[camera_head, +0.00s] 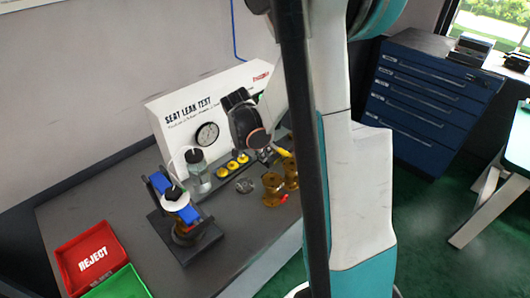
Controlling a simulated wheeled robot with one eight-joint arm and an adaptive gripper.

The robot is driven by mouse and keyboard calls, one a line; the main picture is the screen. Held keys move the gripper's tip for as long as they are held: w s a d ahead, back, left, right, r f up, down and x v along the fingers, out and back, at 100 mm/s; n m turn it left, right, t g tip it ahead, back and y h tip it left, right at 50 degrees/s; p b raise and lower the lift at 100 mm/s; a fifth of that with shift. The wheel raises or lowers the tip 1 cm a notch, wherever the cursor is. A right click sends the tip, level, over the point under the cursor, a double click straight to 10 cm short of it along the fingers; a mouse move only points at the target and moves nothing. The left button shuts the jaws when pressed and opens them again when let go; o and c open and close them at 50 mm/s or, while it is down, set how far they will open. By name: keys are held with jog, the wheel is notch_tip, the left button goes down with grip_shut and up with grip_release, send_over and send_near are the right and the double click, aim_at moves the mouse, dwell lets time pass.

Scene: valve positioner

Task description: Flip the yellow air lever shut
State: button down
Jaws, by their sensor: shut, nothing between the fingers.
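The yellow air lever appears as a small yellow bar (282,152) at the right end of the bench, low in front of the white test panel. It is partly hidden by my arm, and I cannot tell its exact angle. My gripper (267,158) points down just left of the yellow bar. It is shut and empty. Whether it touches the bar is too small to tell.
The white seat leak test panel (176,109) with a gauge (207,134) stands behind. Brass valve bodies (272,182), several yellow round pieces and a black fixture (186,232) stand on the grey bench. A red reject tray (92,254) and green tray (121,284) lie at left.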

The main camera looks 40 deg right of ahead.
aim_at(281, 151)
jog(key=b+x, duration=0.2)
jog(key=x, duration=0.5)
jog(key=shift+f, duration=0.1)
jog(key=shift+w+d+b, duration=0.1)
jog(key=shift+d+b, duration=0.3)
jog(key=shift+d, duration=0.85)
jog(key=shift+d+r, duration=0.25)
jog(key=shift+d, duration=0.4)
